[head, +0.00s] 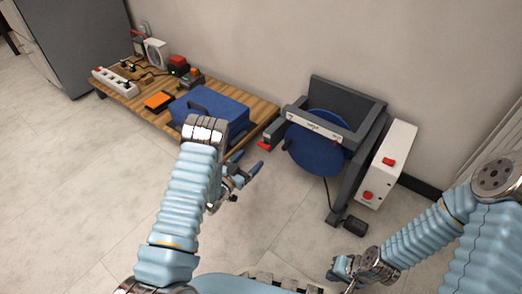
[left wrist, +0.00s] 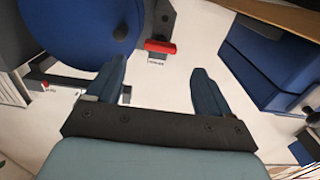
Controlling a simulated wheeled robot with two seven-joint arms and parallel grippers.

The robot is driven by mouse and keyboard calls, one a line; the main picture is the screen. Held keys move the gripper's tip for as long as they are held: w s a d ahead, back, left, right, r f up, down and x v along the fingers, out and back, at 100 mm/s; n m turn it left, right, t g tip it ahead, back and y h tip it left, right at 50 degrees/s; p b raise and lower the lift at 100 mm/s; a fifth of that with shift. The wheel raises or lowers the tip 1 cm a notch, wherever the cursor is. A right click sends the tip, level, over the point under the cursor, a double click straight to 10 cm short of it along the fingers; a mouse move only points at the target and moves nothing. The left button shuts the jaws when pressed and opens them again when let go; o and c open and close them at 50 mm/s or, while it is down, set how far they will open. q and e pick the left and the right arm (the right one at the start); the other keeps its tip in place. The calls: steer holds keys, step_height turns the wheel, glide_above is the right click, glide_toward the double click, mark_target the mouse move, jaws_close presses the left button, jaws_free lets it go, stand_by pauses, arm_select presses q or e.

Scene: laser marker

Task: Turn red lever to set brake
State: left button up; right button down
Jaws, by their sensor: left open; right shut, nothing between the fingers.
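The red lever (head: 264,143) sits at the left front end of the dark grey machine frame (head: 349,92), beside the blue disc (head: 318,155). In the left wrist view the red lever (left wrist: 160,47) lies just beyond the fingertips, roughly centred between them. My left gripper (head: 249,169) is open and empty, slightly in front of the lever and not touching it. Its two blue fingers (left wrist: 157,68) are spread in the wrist view. My right gripper (head: 342,270) is low near the bottom of the head view, shut and away from the machine.
A wooden table (head: 262,107) stands left of the machine, with a blue case (head: 220,105), an orange item (head: 158,101) and a power strip (head: 114,81). A white box (head: 385,165) with red buttons is right of the frame. A dark pedal (head: 355,225) lies on open floor.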

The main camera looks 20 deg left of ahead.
mark_target(262, 147)
arm_select(q)
steer(key=b+x, duration=0.1)
steer(key=x, duration=0.6)
steer(key=shift+w, duration=0.1)
steer(key=shift+c, duration=0.2)
steer(key=c, duration=1)
steer(key=shift+f, duration=0.1)
